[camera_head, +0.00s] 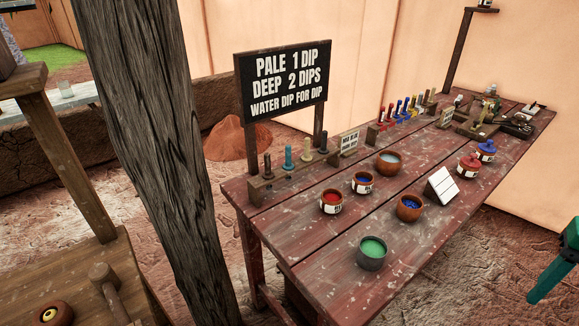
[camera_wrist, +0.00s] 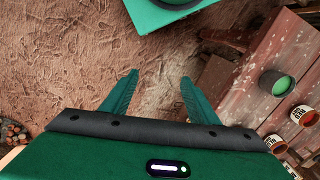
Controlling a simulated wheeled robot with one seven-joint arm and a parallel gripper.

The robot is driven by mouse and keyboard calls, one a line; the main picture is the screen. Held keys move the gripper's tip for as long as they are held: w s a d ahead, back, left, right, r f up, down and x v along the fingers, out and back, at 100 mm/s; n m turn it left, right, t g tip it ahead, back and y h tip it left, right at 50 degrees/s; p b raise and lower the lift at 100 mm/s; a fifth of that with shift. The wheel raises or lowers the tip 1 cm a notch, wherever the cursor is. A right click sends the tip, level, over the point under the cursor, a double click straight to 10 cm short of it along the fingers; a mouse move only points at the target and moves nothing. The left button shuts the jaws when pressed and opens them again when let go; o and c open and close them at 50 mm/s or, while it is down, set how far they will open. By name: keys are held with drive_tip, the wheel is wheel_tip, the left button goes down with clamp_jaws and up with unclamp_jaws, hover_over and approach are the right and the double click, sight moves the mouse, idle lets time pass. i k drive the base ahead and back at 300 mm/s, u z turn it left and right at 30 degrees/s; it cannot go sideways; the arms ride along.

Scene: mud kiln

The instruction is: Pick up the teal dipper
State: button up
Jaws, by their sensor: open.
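The teal dipper (camera_head: 288,157) stands upright in a wooden rack (camera_head: 263,190) on the near left corner of the red-brown table in the head view. A dark dipper (camera_head: 267,164), a cream dipper (camera_head: 307,148) and a brown dipper (camera_head: 323,143) stand in the same rack. My gripper (camera_wrist: 158,80) is open and empty in the wrist view, over bare ground beside the table. The teal dipper does not show in the wrist view, so my gripper is apart from it.
The table (camera_head: 312,276) holds a green pot (camera_head: 372,251), a red pot (camera_head: 331,201), blue pots and a white tilted card (camera_head: 442,186). A black sign (camera_head: 285,80) stands behind the rack. A thick wooden post (camera_head: 150,150) rises left of the table.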

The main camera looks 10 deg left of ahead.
sight(288, 165)
drive_tip(key=u, duration=2.5)
drive_tip(key=k, duration=1)
drive_tip(key=z, duration=1.35)
drive_tip(key=i, duration=1)
drive_tip(key=z, duration=0.05)
